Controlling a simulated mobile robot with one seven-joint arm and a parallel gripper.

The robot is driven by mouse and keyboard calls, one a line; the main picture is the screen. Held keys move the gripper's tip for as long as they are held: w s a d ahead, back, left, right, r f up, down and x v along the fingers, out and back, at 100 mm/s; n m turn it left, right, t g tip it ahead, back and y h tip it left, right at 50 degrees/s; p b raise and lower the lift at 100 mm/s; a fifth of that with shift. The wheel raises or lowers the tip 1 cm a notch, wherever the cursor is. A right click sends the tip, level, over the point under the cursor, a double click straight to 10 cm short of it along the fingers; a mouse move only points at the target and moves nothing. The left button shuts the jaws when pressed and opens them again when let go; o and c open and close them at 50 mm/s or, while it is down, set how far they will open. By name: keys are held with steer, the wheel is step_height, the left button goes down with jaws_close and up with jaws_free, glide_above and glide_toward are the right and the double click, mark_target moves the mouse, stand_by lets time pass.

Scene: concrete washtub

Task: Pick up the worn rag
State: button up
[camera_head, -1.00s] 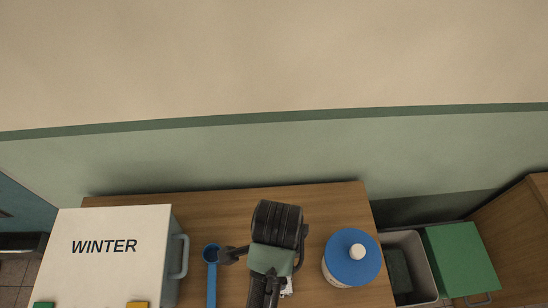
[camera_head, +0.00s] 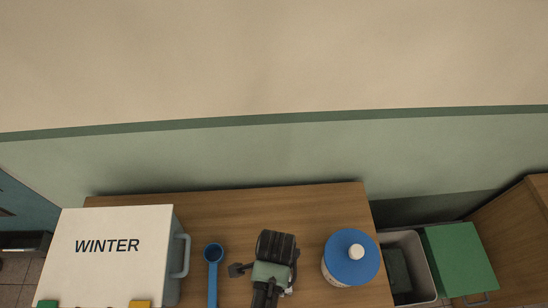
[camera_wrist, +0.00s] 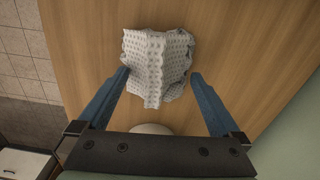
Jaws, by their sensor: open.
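The worn rag (camera_wrist: 157,62) is a crumpled whitish-grey cloth with a dotted pattern, lying on the wooden table top in the wrist view. My gripper (camera_wrist: 160,74) is open, its two blue fingers pointing toward the rag, one at each side of its lower part. The left fingertip is very near the rag's edge; I cannot tell whether it touches. In the head view my arm hides nearly all of the rag; only a small pale bit (camera_head: 289,291) shows beside the wrist.
A white box marked WINTER (camera_head: 110,255) stands left on the table (camera_head: 215,205). A blue scoop (camera_head: 213,265) lies between it and my arm. A blue-lidded tub (camera_head: 351,262) stands right. A grey bin (camera_head: 415,262) and green box (camera_head: 460,258) are farther right.

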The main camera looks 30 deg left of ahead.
steer(key=c, duration=1.3)
steer(key=shift+s, duration=0.1)
steer(key=shift+c, duration=0.3)
steer(key=shift+f, duration=0.1)
